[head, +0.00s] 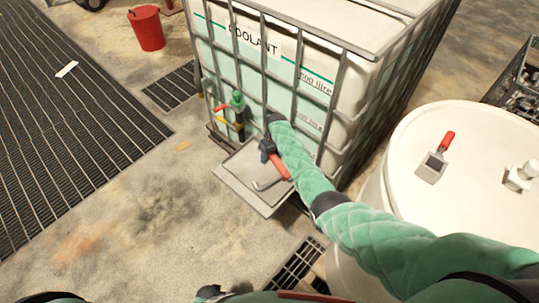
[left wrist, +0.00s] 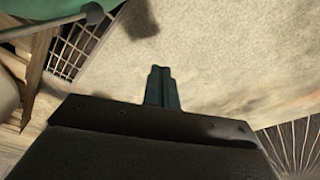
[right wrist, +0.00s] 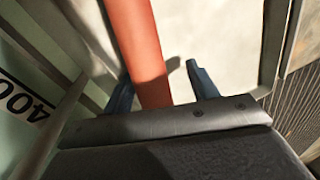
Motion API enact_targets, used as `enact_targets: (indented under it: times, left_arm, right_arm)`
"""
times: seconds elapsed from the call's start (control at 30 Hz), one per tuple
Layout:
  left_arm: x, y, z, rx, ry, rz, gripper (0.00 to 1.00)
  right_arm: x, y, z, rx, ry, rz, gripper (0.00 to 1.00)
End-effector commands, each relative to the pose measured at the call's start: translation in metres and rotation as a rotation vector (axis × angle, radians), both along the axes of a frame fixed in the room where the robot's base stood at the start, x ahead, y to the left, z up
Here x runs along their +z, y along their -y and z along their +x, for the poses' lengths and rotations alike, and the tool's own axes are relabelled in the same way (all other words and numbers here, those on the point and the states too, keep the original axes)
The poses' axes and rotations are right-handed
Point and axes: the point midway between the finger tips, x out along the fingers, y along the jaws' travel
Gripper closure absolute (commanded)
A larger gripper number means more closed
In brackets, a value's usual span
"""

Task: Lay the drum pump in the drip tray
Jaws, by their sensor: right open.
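The drum pump (head: 281,167) is an orange-red tube with a grey curved spout. It appears over the drip tray (head: 228,180), a shallow grey square tray at the foot of the coolant tank. I cannot tell whether it rests fully on the tray floor. My right gripper (head: 267,151) is at the pump's upper end. In the right wrist view its fingers (right wrist: 158,72) are apart, with the red tube (right wrist: 137,45) between them, nearer the left finger. The tray's pale floor (right wrist: 212,40) shows behind. My left gripper (left wrist: 161,75) is shut and empty above the floor.
The caged coolant tank (head: 325,60) rises right behind the tray, with a green-capped valve (head: 237,100) over it. A white drum (head: 475,150) with a red-handled tool (head: 435,160) stands at right. A red bucket (head: 147,28) stands at the back. Floor left of the tray is clear.

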Motion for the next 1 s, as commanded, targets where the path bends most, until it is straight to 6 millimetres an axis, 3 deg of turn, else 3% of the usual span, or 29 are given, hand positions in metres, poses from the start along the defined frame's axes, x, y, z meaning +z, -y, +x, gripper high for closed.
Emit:
enact_targets:
  times: [0.3, 0.6, 1.0]
  left_arm:
    - [0.007, 0.018, 0.007, 0.006, 0.002, -0.018, 1.00]
    - [0.024, 0.015, 0.015, 0.007, -0.006, -0.016, 1.00]
    - [0.028, 0.007, 0.005, 0.004, -0.021, -0.005, 1.00]
  right_arm:
    - [0.028, 0.006, 0.005, -0.001, 0.004, -0.001, 0.40]
    - [0.066, 0.011, 0.009, 0.001, 0.002, 0.000, 0.40]
    - [0.077, 0.012, 0.009, 0.000, 0.000, 0.000, 0.40]
